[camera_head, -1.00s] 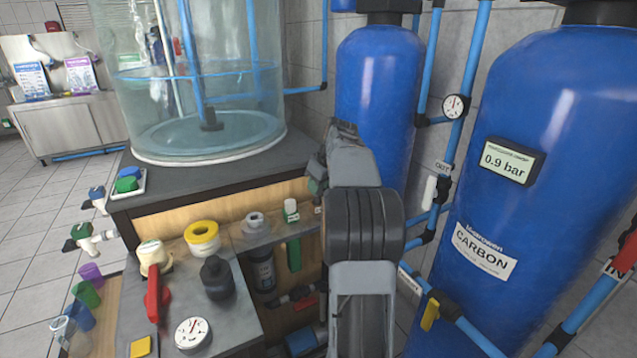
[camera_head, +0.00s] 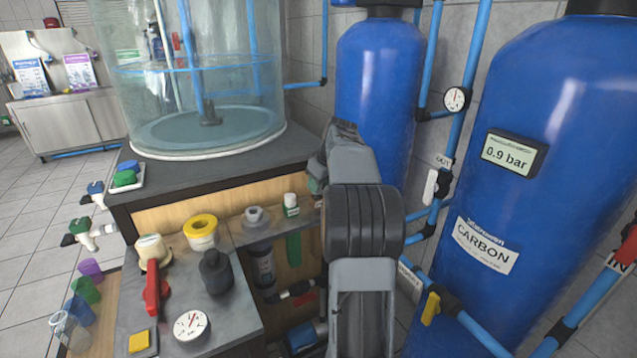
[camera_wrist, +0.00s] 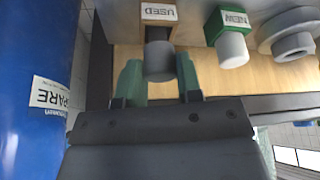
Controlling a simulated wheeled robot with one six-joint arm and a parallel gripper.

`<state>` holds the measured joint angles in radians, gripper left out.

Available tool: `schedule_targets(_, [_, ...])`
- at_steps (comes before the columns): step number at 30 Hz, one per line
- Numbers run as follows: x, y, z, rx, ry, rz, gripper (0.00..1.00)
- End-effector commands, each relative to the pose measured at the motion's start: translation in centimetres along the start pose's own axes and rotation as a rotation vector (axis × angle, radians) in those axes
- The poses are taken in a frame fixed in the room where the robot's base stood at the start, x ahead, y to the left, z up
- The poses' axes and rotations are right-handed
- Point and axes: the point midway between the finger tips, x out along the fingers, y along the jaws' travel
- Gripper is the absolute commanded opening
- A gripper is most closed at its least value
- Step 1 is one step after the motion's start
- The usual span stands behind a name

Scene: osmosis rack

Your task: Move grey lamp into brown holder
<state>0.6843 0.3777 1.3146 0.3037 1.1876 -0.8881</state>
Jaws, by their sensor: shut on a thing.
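In the wrist view my gripper (camera_wrist: 160,85) has its green fingers shut on a grey cylinder, the grey lamp (camera_wrist: 160,60). The brown holder (camera_wrist: 157,33), with a label reading USED, is right at the lamp's far end. I cannot tell whether the lamp's end is inside the holder or only in front of it. Beside it is a green holder (camera_wrist: 212,27) labelled NEW, with another pale grey cylinder (camera_wrist: 232,48) at it.
Blue tanks (camera_head: 378,100) stand close beside my arm, with pipes and a gauge (camera_head: 456,99). A clear water tank (camera_head: 205,90) stands on the dark bench top (camera_head: 225,163).

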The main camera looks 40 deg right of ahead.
Motion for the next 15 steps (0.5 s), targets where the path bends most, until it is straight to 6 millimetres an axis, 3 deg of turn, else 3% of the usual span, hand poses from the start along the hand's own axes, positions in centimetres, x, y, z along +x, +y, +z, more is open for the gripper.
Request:
schedule_targets(13, [1.4, 0.0, 0.6, 0.0, 0.0, -0.001, 0.2])
schedule_targets(14, [1.3, 0.0, 0.6, 0.0, 0.0, 0.0, 0.34])
schedule_targets(15, [1.2, 0.0, 0.5, 0.0, 0.0, 0.0, 0.38])
